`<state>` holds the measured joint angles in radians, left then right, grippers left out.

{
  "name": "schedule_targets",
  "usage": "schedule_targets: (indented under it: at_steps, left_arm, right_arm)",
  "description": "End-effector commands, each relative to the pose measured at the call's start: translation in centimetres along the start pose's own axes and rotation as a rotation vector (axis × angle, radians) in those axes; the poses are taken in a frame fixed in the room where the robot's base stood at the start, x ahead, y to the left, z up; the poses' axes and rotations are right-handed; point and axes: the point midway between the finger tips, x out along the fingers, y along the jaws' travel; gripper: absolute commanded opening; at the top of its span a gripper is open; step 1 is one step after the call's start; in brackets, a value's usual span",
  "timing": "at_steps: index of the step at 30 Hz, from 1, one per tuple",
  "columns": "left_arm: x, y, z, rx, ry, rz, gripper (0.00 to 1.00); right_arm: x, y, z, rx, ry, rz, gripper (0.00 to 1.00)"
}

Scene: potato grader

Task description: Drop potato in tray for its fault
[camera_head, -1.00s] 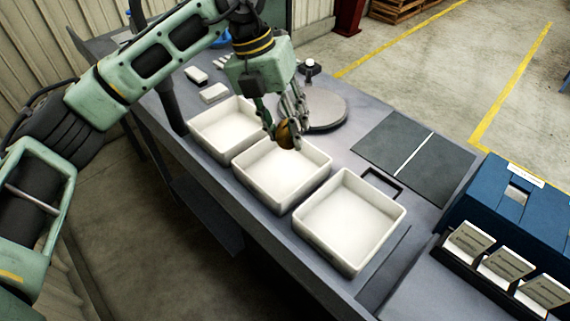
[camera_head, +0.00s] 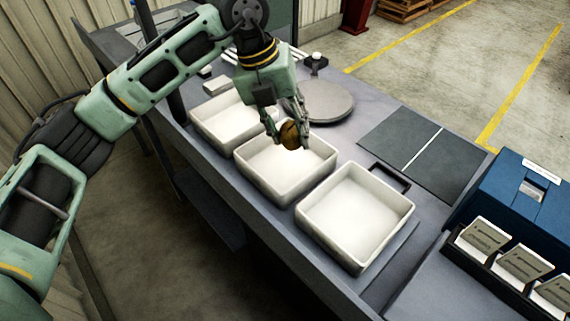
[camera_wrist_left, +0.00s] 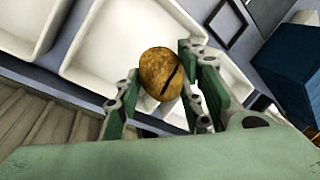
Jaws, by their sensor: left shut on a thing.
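My left gripper (camera_head: 290,132) is shut on a brown potato (camera_head: 290,134) and holds it above the middle white tray (camera_head: 268,192). In the left wrist view the potato (camera_wrist_left: 160,73) sits between the fingers and shows a dark slit-like mark on its side. Three white trays stand in a row: the left tray (camera_head: 207,127), the middle one, and the right tray (camera_head: 350,217). The visible floors of the middle and right trays are bare. The arm hides part of the left tray. My right gripper is not in view.
A round grey plate (camera_head: 325,103) stands behind the middle tray. A dark mat (camera_head: 424,150) with a white line lies to its right. A blue box (camera_head: 525,200) and a rack of cards (camera_head: 500,258) are at the far right.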

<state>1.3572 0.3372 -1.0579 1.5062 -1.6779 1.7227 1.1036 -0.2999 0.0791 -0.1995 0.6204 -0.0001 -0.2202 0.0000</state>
Motion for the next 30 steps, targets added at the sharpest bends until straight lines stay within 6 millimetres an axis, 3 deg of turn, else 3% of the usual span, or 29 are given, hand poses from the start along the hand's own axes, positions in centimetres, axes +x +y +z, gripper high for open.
schedule_targets:
  at_steps: [7, 8, 15, 25, 30]
  left_arm:
    - [0.0, 0.0, 0.0, 0.001, -0.001, 0.0, 0.04]
    - [0.0, 0.0, 0.0, 0.0, -0.001, -0.001, 0.38]
    - [0.1, 0.0, 0.0, 0.0, -0.001, 0.0, 0.58]
    - [-0.2, 0.0, 0.0, 0.0, -0.001, 0.0, 0.58]
    - [-2.4, 0.0, 0.1, 0.0, -0.004, 0.0, 0.58]
  right_arm:
    - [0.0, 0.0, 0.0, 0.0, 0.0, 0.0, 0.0]
    - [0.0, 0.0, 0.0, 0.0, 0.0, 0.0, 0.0]
    - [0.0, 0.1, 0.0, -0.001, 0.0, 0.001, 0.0]
    - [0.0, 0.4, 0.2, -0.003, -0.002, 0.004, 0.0]
    - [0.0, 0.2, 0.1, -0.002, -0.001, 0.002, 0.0]
